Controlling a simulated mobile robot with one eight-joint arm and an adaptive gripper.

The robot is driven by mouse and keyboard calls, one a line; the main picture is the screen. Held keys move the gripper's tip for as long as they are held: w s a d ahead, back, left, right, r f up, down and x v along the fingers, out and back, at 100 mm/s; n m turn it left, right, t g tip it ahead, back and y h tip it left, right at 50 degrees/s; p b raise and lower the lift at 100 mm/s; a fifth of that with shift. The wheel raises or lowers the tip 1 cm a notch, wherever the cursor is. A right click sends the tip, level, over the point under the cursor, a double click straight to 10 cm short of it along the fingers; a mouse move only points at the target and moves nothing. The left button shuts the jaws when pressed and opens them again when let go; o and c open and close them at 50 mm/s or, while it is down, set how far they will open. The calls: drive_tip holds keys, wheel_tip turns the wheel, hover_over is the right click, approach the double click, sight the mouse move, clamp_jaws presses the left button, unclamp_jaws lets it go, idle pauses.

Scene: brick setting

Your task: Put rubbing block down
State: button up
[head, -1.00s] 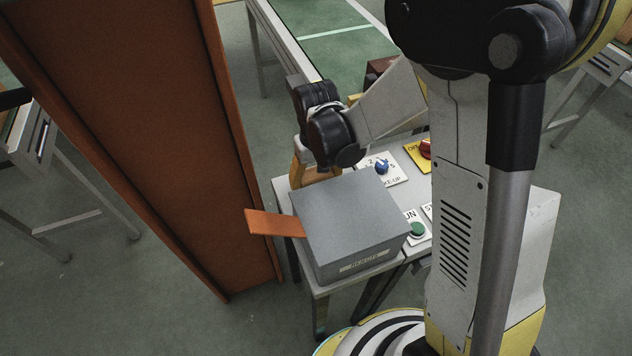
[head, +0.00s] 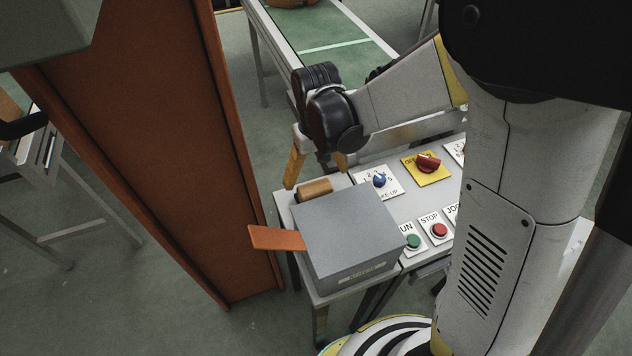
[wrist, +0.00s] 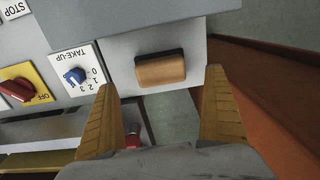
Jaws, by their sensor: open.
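The rubbing block (head: 315,190) is a small tan wooden block with a dark underside. It rests on the grey panel top (head: 284,203), behind the large grey box (head: 345,232). In the wrist view the block (wrist: 160,70) lies just beyond my fingertips, near the panel edge. My gripper (head: 317,168) is open above the block, with its orange fingers spread wide and apart from it. The wrist view also shows my gripper (wrist: 160,84) with nothing between its fingers.
A blue take-up knob (head: 379,180), a red switch (head: 428,163), a green button (head: 412,241) and a red stop button (head: 439,230) sit on the panel. An orange flap (head: 277,238) juts from the box. A tall rust-coloured column (head: 150,150) stands close at left.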

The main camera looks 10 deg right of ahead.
sight(316, 189)
wheel_tip(316, 189, up, 4)
drive_tip(key=shift+f+p, duration=0.15)
drive_tip(key=shift+p, duration=0.3)
drive_tip(key=s+d+r+m+t, duration=0.2)
drive_tip(key=s+d+r+t, duration=0.5)
drive_tip(key=s+d+r, duration=0.3)
drive_tip(key=v, duration=0.3)
drive_tip(key=shift+s+r, duration=0.15)
drive_tip(key=shift+s, duration=0.3)
idle(0.3)
